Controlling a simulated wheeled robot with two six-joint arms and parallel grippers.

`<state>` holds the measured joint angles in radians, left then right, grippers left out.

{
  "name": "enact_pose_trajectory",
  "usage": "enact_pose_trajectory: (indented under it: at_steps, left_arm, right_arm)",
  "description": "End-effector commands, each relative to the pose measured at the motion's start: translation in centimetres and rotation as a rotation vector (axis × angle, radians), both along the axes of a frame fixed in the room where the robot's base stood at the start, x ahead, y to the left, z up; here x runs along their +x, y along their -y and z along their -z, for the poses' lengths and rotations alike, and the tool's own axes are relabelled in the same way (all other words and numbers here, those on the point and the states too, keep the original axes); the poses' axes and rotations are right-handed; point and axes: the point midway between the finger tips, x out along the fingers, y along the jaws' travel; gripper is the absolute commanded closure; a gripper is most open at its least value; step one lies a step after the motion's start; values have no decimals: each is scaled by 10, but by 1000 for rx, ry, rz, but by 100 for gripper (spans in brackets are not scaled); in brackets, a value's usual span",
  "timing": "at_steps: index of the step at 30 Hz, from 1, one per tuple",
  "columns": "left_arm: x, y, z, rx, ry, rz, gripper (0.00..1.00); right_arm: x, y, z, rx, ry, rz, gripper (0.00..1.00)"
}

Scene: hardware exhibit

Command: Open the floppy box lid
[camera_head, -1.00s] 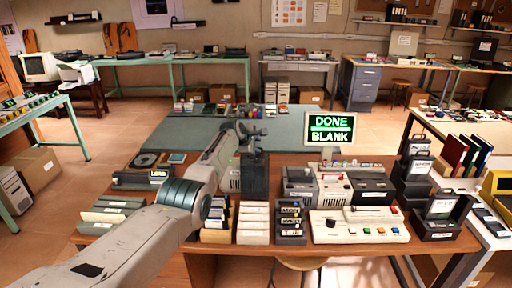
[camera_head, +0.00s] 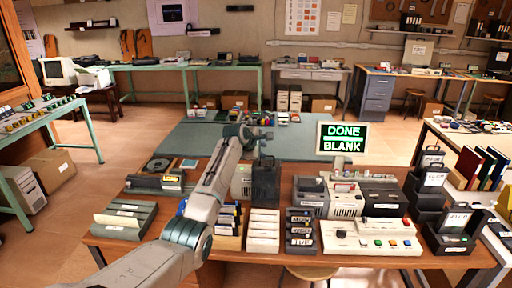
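My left arm reaches in from the lower left over the wooden table (camera_head: 345,262). Its gripper (camera_head: 264,134) is above the back part of the table; the fingers are small and I cannot tell whether they are open. A dark upright case (camera_head: 265,184) stands just below the gripper in the picture, with a visible gap. A tray of upright floppies (camera_head: 229,222) is partly hidden behind my forearm. I cannot tell for sure which container is the floppy box. My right gripper is not in view.
A white row box (camera_head: 262,231) and a black labelled rack (camera_head: 300,230) stand at the front. A grey tray (camera_head: 120,222) lies left. A grey-green mat (camera_head: 205,140) lies behind.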

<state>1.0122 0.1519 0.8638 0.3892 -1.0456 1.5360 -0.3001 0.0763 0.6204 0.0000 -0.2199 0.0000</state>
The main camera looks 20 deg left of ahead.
Motion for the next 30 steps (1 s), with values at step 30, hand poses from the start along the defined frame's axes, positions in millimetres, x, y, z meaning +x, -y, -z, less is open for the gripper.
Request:
enact_pose_trajectory:
  at_steps: [30]
  left_arm:
    - [-35, -9, -31, 0, 3, -1, 72]
  right_arm:
    - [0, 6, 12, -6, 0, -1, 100]
